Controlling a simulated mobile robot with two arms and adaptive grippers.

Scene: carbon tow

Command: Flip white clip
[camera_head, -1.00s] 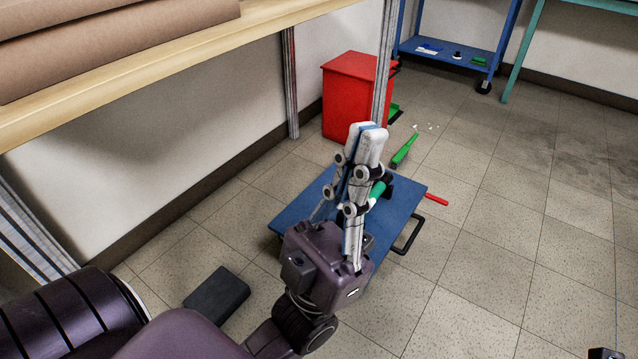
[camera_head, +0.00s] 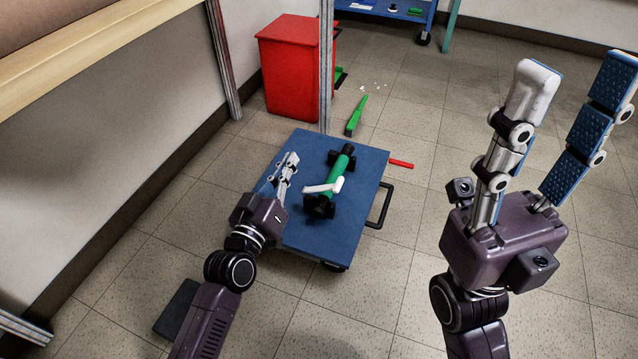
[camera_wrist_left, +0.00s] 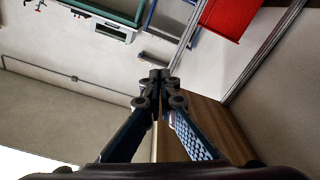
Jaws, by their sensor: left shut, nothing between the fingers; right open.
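The white clip (camera_head: 323,187) lies across the near end of a green cylinder (camera_head: 338,172), on a blue cart (camera_head: 330,225). The cylinder rests on black supports. My left gripper (camera_head: 288,158) is shut and empty, above the left part of the cart and left of the clip, apart from it. In the left wrist view its fingers (camera_wrist_left: 160,78) meet at the tips with nothing between them. My right gripper (camera_head: 580,75) is open and empty, raised at the right, well away from the cart.
A red bin (camera_head: 290,70) stands behind the cart beside a metal post (camera_head: 326,60). A green brush-like object (camera_head: 356,116) and a red bar (camera_head: 401,163) lie near the cart. A wooden shelf (camera_head: 90,65) overhangs at the upper left. The floor at right is clear.

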